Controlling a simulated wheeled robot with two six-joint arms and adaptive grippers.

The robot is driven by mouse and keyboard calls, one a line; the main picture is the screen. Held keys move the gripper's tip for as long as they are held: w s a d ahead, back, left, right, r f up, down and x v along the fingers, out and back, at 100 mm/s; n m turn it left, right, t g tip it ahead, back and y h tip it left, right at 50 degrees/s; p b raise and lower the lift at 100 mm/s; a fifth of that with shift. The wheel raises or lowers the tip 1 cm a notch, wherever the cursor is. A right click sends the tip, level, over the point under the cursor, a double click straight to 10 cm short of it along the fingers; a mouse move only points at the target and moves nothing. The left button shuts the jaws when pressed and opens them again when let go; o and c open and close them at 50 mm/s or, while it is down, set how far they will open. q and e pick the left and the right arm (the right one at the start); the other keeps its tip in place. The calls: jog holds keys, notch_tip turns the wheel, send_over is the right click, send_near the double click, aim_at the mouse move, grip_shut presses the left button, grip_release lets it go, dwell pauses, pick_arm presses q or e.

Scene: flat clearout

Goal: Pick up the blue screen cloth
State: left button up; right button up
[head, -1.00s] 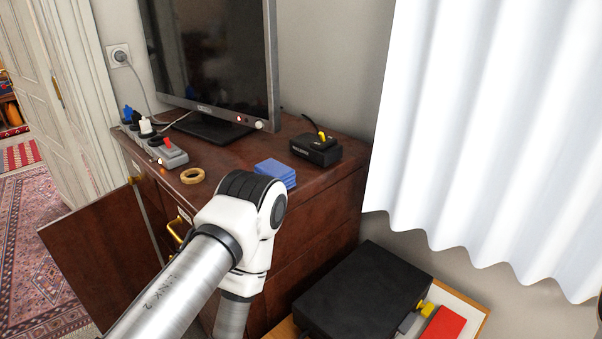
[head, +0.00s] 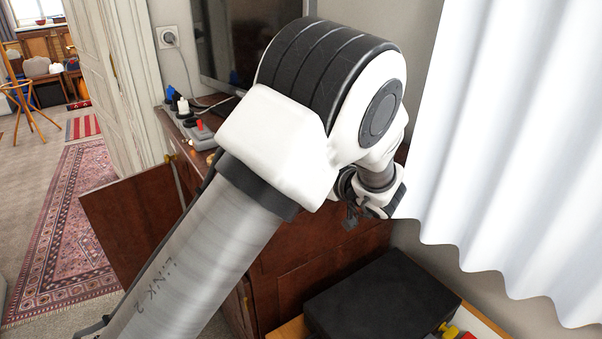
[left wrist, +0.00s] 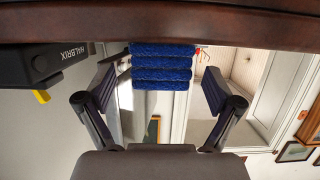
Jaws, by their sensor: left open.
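The blue screen cloth (left wrist: 161,66) is a folded, ribbed stack. In the left wrist view, which looks upside down, it rests against the dark wood dresser top (left wrist: 200,20). My left gripper (left wrist: 160,88) is open, with one finger to each side of the cloth and a gap on both sides. I see no contact. In the head view my left gripper (head: 362,205) shows partly beyond my forearm, by the dresser's right end. My arm hides the cloth there. My right gripper is not in view.
A power strip (head: 200,135) and a monitor (head: 225,45) stand on the dresser. The cabinet door (head: 130,215) hangs open. A black case (head: 380,295) lies low, near the white curtain (head: 510,130).

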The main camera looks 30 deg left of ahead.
pick_arm(q)
jog(key=b+x, duration=0.2)
jog(key=shift+s+a+b, duration=0.15)
jog(key=shift+s+b, duration=0.05)
jog(key=shift+b, duration=0.1)
jog(key=x, duration=0.1)
jog(key=b+x, duration=0.1)
jog(key=x, duration=0.1)
jog(key=shift+w+b, duration=0.25)
jog(key=shift+b, duration=0.05)
jog(key=shift+w, duration=0.15)
jog(key=shift+r, duration=0.2)
jog(key=shift+s+r, duration=0.15)
jog(key=shift+s, duration=0.1)
jog(key=shift+c, duration=1)
jog(key=c, duration=1)
